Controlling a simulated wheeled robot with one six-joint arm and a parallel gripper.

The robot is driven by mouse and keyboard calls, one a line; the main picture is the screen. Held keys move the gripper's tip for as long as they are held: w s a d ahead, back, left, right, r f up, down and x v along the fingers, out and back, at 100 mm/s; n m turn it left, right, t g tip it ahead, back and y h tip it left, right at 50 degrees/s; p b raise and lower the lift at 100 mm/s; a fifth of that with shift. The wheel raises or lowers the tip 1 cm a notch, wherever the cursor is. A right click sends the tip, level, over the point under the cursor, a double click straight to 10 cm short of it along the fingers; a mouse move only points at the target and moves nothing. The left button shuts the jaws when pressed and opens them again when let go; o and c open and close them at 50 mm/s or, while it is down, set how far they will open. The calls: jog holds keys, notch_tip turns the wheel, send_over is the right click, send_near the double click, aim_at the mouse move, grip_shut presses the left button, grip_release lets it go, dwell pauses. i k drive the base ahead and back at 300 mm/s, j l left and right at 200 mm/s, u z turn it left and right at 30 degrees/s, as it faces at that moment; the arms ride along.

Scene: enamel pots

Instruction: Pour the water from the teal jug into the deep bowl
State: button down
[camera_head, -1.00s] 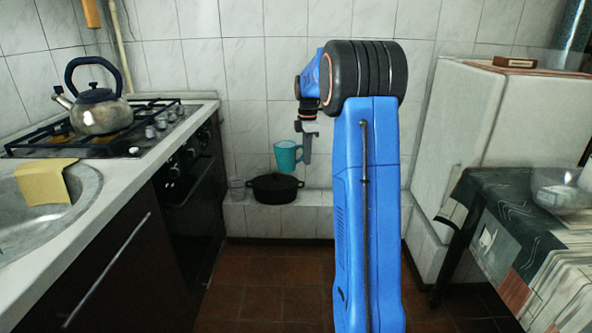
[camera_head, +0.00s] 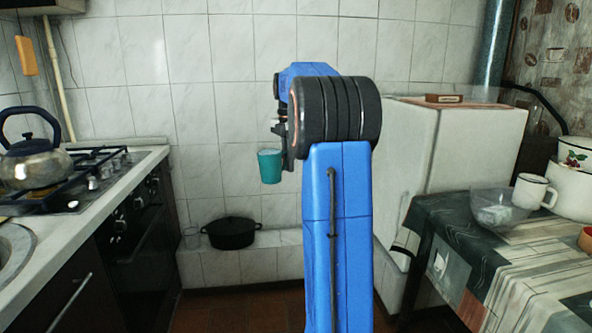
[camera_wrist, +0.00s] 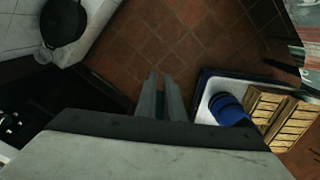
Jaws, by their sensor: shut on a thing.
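The teal jug (camera_head: 270,167) is off the ground in the head view, in front of the tiled wall, and looks upright. My gripper (camera_head: 288,158) is shut on it at its right side, partly hidden by my arm. In the wrist view my gripper's fingers (camera_wrist: 163,95) show a narrow teal strip between them; most of the jug is hidden there. Water inside the jug cannot be seen. A clear glass bowl (camera_head: 490,212), likely the deep bowl, stands on the table at the right, well apart from the jug.
A white mug (camera_head: 534,192) and white enamel pots (camera_head: 572,185) stand beside the bowl on the cloth-covered table (camera_head: 450,222). A black pot (camera_head: 231,233) sits on the low tiled ledge. A kettle (camera_head: 36,165) is on the stove at left.

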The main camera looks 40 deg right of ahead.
aim_at(498, 208)
jog(key=j+z, duration=0.2)
jog(key=z, duration=0.2)
jog(key=j+z, duration=0.25)
jog(key=z, duration=0.15)
jog(key=k+j+z, duration=0.1)
jog(key=z, duration=0.35)
jog(key=j+z, duration=0.1)
jog(key=z, duration=0.25)
jog(key=j+z, duration=0.1)
jog(key=z, duration=0.25)
jog(key=i+j+z, duration=0.1)
jog(key=z, duration=0.15)
jog(key=i+j+z, duration=0.1)
jog(key=z, duration=0.15)
jog(key=i+j, duration=0.45)
